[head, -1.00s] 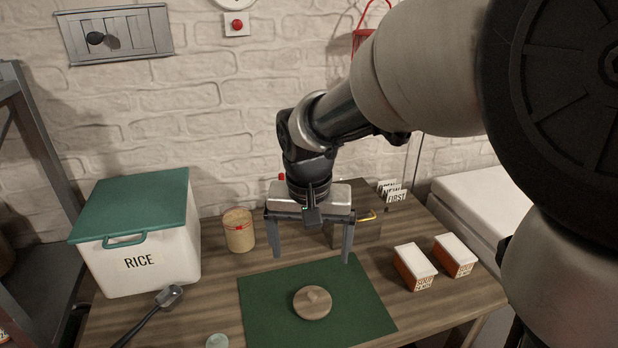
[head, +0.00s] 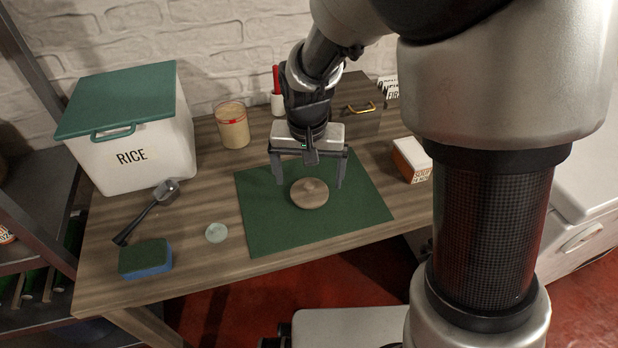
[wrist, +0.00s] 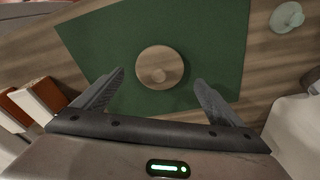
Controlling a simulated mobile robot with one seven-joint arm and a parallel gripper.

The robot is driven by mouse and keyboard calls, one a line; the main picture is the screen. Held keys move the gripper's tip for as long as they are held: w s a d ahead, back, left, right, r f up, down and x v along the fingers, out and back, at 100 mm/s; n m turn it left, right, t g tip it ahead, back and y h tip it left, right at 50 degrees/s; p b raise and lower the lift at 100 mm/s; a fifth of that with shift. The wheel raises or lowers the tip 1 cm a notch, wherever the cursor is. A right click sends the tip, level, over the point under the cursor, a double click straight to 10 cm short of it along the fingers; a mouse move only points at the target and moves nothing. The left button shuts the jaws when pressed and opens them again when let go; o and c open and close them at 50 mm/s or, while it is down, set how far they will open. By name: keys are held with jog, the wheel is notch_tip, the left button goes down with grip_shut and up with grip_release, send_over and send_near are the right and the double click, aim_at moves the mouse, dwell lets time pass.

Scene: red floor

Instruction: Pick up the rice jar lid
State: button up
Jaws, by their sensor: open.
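A round wooden lid with a small knob (head: 309,193) lies on the green mat (head: 270,235) on the wooden table. It also shows in the wrist view (wrist: 160,66), ahead of and between the fingers. My gripper (head: 309,184) is open and empty, with its two fingers pointing down over the mat at the lid's far side. In the wrist view my gripper (wrist: 158,92) has its fingertips spread wider than the lid, and nothing is between them. Whether the fingertips are level with the lid is hard to tell.
A white rice bin with a green lid (head: 150,155) stands at the left. A cork-coloured jar (head: 233,126) is at the back. A dark scoop (head: 147,212), a blue-green sponge (head: 146,260) and a pale glass disc (head: 216,233) lie left of the mat. A small box (head: 410,161) is at right.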

aim_at(310, 184)
jog(key=f, duration=0.2)
jog(key=f+b, duration=0.1)
jog(key=shift+w+d+f, duration=0.1)
jog(key=shift+w+f, duration=0.15)
jog(key=shift+f, duration=0.1)
jog(key=c, duration=1.1)
notch_tip(310, 184, up, 10)
jog(key=p, duration=0.3)
jog(key=shift+w+f, duration=0.1)
jog(key=shift+f, duration=0.15)
jog(key=w+a+r+n+p, duration=0.3)
jog(key=w+a+r+p, duration=0.6)
jog(key=w+a+p, duration=0.3)
jog(key=w+a+r+n+p, duration=0.1)
jog(key=w+a+n+p, duration=0.2)
jog(key=w+a+p, duration=0.45)
jog(key=shift+y, duration=0.5)
jog(key=shift+w+a+f+b, duration=0.15)
jog(key=shift+f+b, duration=0.55)
jog(key=shift+f, duration=0.9)
jog(key=shift+w+a+f+b, duration=0.15)
jog(key=shift+f+b, duration=0.5)
jog(key=shift+f, duration=0.95)
